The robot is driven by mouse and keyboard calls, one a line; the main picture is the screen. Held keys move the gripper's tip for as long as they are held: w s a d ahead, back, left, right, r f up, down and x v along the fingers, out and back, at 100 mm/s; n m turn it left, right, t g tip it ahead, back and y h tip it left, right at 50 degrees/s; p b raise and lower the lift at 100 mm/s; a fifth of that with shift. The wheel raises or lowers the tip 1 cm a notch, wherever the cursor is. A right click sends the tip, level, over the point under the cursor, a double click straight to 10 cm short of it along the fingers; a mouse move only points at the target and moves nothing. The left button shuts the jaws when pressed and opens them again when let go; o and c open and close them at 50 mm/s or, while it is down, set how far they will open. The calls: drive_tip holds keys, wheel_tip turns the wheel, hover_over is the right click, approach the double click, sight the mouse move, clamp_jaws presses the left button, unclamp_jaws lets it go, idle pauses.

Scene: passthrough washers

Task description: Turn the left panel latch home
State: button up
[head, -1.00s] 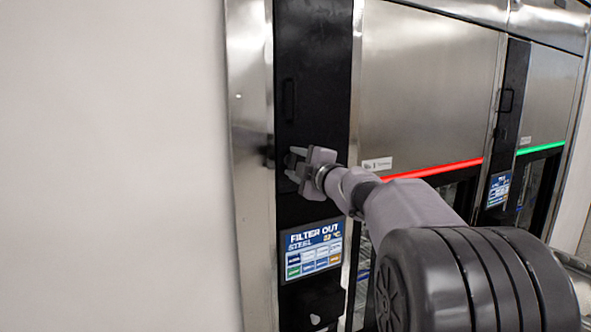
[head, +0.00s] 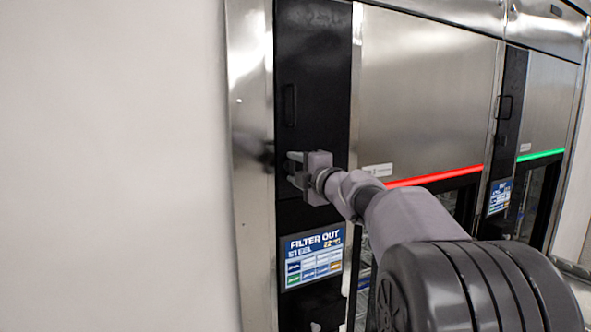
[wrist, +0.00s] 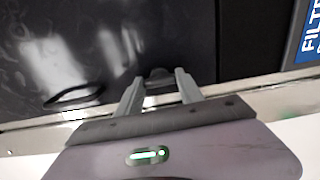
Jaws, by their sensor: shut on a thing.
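The left black panel (head: 312,60) is upright on the left washer, between steel strips. A small dark latch (wrist: 158,76) sits on the panel, between my fingertips in the wrist view. My gripper (head: 290,167) is at the panel, above the screen, and its fingers are closed on the latch; it also shows in the wrist view (wrist: 158,84). In the head view the fingers hide the latch. The latch's turn angle cannot be told.
A lit screen (head: 313,258) reading "FILTER OUT" and "STEEL" is below my gripper. A recessed handle (head: 290,105) is above; it also shows in the wrist view (wrist: 74,97). A red light strip (head: 435,176) runs along the steel door to the right. A white wall is left.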

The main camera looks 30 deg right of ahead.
drive_tip(key=o, duration=1.4)
drive_tip(key=shift+s, duration=0.1)
drive_tip(key=s, duration=0.5)
drive_tip(key=s+b, duration=0.1)
drive_tip(key=s, duration=1.1)
drive_tip(key=shift+s+d, duration=0.15)
drive_tip(key=shift+d, duration=0.15)
